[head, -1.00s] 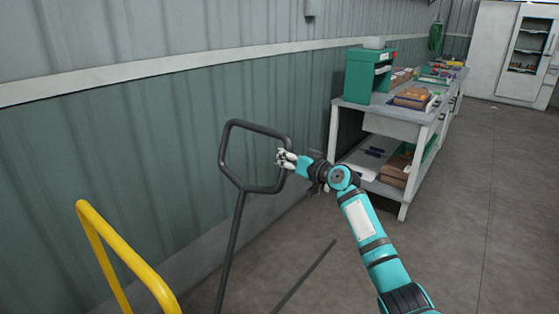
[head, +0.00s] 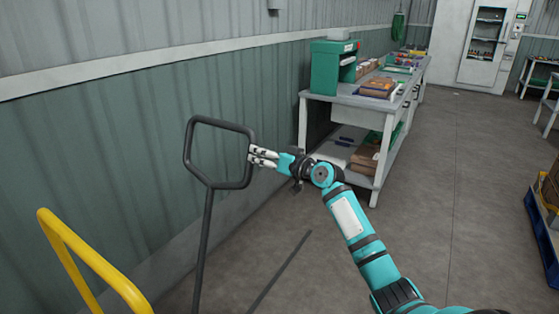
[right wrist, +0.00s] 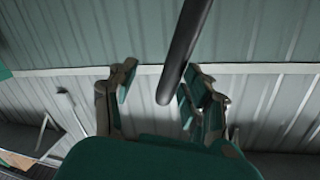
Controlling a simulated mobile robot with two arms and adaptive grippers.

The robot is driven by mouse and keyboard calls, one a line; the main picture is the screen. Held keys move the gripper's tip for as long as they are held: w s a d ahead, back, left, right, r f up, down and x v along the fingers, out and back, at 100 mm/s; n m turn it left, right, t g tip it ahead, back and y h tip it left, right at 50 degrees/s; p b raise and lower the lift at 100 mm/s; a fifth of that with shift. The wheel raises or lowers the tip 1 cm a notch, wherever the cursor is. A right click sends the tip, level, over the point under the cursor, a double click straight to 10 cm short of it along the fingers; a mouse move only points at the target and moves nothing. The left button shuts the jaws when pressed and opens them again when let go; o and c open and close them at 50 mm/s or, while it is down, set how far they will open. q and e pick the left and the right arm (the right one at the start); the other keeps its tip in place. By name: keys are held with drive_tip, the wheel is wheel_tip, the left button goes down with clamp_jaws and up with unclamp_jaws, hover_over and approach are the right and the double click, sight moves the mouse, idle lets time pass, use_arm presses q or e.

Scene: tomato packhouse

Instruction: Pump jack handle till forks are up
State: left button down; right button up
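The jack handle (head: 205,228) is a dark rod topped by an angular loop, leaning upright near the green wall. Its forks are out of view. My right gripper (head: 251,155) is at the right side of the loop, its pale fingers pointing left with a gap between them. In the right wrist view the fingers (right wrist: 160,88) stand apart, and the dark handle bar (right wrist: 184,50) shows in the gap between them. No finger is visibly closed on the bar; whether one touches it I cannot tell. My left gripper is out of view.
A yellow rail (head: 85,250) stands at the lower left. A grey workbench (head: 340,98) with a green box unit (head: 325,68) is behind the gripper. A blue pallet (head: 541,232) with cartons is at the right edge.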

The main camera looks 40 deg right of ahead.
drive_tip(key=s+d, duration=0.1)
drive_tip(key=s, duration=0.7)
drive_tip(key=shift+s+d+r, duration=0.2)
drive_tip(key=shift+r, duration=0.2)
drive_tip(key=s+f+m+g+h+p, duration=0.1)
drive_tip(key=s+f+g+h, duration=0.15)
drive_tip(key=f, duration=1.45)
drive_tip(key=s+f+m+g+h+p, duration=0.1)
drive_tip(key=s+f+g, duration=0.25)
drive_tip(key=f, duration=1.45)
drive_tip(key=s+a+f+n+g, duration=0.1)
drive_tip(key=s+a+f+g, duration=0.15)
drive_tip(key=s+f, duration=0.5)
drive_tip(key=s+a+f+n+g, duration=0.15)
drive_tip(key=s+a+f, duration=0.3)
drive_tip(key=f, duration=0.55)
drive_tip(key=s+a+f+n+g, duration=0.1)
drive_tip(key=s+a+f, duration=0.3)
drive_tip(key=s, duration=0.7)
drive_tip(key=s+a+f+n+g+p, duration=0.1)
drive_tip(key=s+a+f, duration=0.4)
drive_tip(key=s, duration=0.6)
drive_tip(key=s+a+f+n+g+p, duration=0.1)
drive_tip(key=s+a+f+g, duration=0.3)
drive_tip(key=s+a, duration=0.4)
drive_tip(key=s+f+n+y, duration=0.1)
drive_tip(key=s, duration=0.2)
drive_tip(key=shift+s+a+f, duration=0.2)
drive_tip(key=shift+s+f, duration=0.05)
drive_tip(key=shift+s, duration=0.05)
